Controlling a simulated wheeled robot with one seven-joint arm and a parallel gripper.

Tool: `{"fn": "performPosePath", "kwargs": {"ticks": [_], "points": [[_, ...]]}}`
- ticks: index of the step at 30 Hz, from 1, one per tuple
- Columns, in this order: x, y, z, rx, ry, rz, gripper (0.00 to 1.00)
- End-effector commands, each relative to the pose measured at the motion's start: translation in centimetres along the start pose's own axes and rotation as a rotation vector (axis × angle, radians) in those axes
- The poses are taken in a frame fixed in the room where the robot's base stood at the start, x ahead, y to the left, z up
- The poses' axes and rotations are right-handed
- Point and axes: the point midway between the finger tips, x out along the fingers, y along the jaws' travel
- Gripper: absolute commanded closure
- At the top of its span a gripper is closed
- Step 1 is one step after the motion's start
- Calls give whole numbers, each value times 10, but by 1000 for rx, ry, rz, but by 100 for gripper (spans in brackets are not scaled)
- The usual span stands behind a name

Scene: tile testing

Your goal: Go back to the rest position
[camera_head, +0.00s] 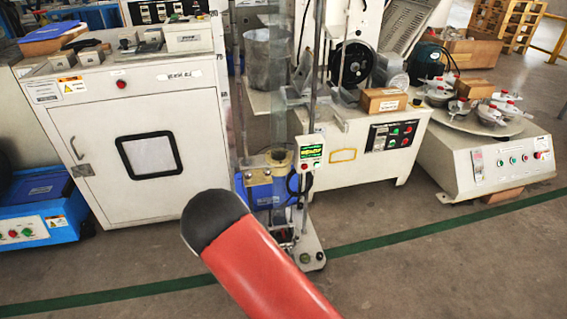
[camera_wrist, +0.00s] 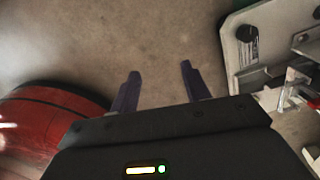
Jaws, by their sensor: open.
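My gripper (camera_wrist: 160,82) shows in the wrist view with its two dark fingers apart. Nothing is between them, and bare floor lies beyond the fingertips. In the head view my red arm link with a black rounded end reaches up from the bottom middle; my gripper does not show there.
Further right are a bench with a cardboard box (camera_head: 384,101) and a round-topped machine (camera_head: 475,124). Open floor (camera_head: 430,265) with a green line (camera_head: 400,233) lies in front.

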Motion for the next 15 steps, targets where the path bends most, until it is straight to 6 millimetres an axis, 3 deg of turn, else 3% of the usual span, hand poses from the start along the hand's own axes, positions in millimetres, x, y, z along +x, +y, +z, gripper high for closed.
{"fn": "performPosePath", "kwargs": {"ticks": [8, 15], "points": [[-42, -10, 0, -74, -53, -5, 53], [-101, -19, -6, -191, -121, -24, 53]]}}
